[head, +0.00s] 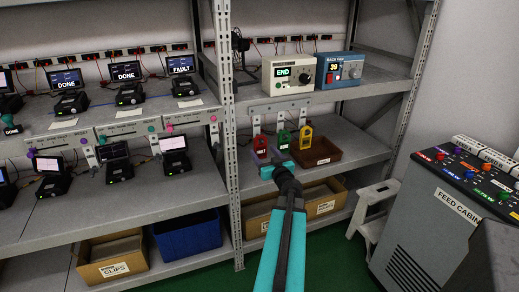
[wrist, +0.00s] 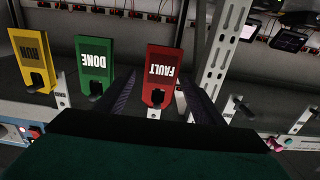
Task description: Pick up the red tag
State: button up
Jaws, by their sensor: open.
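The red tag (head: 261,143) hangs at the left of a row of three tags on the right rack. The wrist view shows it upside down, marked FAULT (wrist: 162,65), on a dark hook. The green DONE tag (wrist: 95,62) and yellow RUN tag (wrist: 30,58) hang beside it. They also show in the head view, green (head: 283,139) and yellow (head: 306,134). My gripper (wrist: 156,82) is open, its two dark fingers on either side of the red tag's hook end. I cannot tell whether they touch it. In the head view my gripper (head: 268,160) is just below the tag.
A brown tray (head: 322,158) sits right of my gripper on the same shelf. A cream END unit (head: 288,74) and a blue unit (head: 340,71) stand on the shelf above. A rack upright (head: 230,140) is close on the left. A step stool (head: 374,210) stands right.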

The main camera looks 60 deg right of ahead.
aim_at(261, 149)
jog(key=shift+p+x, duration=0.3)
jog(key=shift+x, duration=1.1)
jog(key=shift+w, duration=0.1)
jog(key=shift+p+x, duration=0.9)
jog(key=shift+x, duration=0.35)
jog(key=shift+p+x, duration=0.5)
jog(key=shift+x, duration=0.8)
jog(key=c, duration=1.1)
